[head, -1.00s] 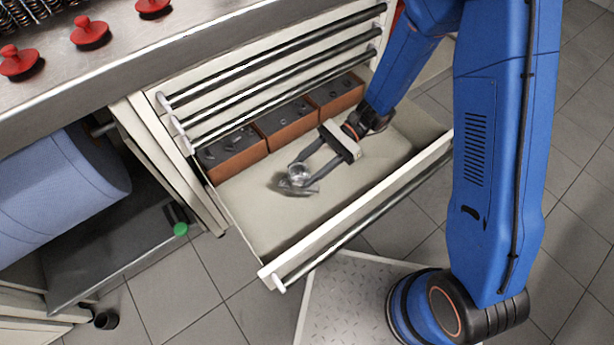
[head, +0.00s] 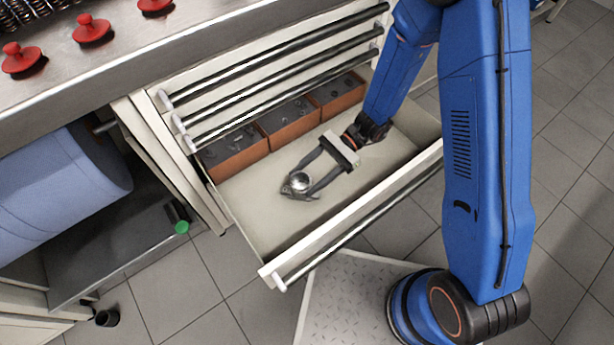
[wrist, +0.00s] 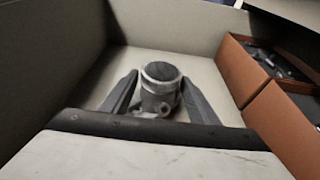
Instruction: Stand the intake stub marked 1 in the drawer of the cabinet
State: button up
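The intake stub (head: 300,182) is a short grey metal tube with a round top and a flange at its base. It is upright inside the open cabinet drawer (head: 260,215), at or just above the bare floor; I cannot tell if it bears on it.
Orange-brown bins (head: 237,153) with small dark parts line the drawer's back. The drawer's front wall (head: 350,212) stands near my arm. Bare drawer floor lies left and right of the stub. Red-knobbed items (head: 90,28) stand on the bench above.

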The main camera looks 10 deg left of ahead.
jog(key=shift+o, duration=0.6)
jog(key=shift+r, duration=0.2)
jog(key=v, duration=0.7)
jog(key=shift+w+d, duration=0.15)
jog(key=shift+r, duration=0.1)
jog(key=shift+d, duration=0.1)
jog(key=shift+d+r, duration=0.2)
jog(key=shift+r, duration=0.15)
jog(key=s+d+r+n+t+h, duration=0.2)
jog(key=d+r+t, duration=0.3)
jog(key=d+r, duration=0.3)
jog(key=s+d+r+n+t+h, duration=0.3)
jog(key=d+r, duration=0.6)
jog(key=d, duration=0.6)
jog(key=s+d+r+n+t+h, duration=0.3)
jog(key=d+r+t, duration=0.5)
jog(key=d, duration=0.3)
jog(key=shift+s+r+h, duration=0.4)
jog(key=shift+s+h, duration=0.3)
jog(key=shift+s, duration=0.15)
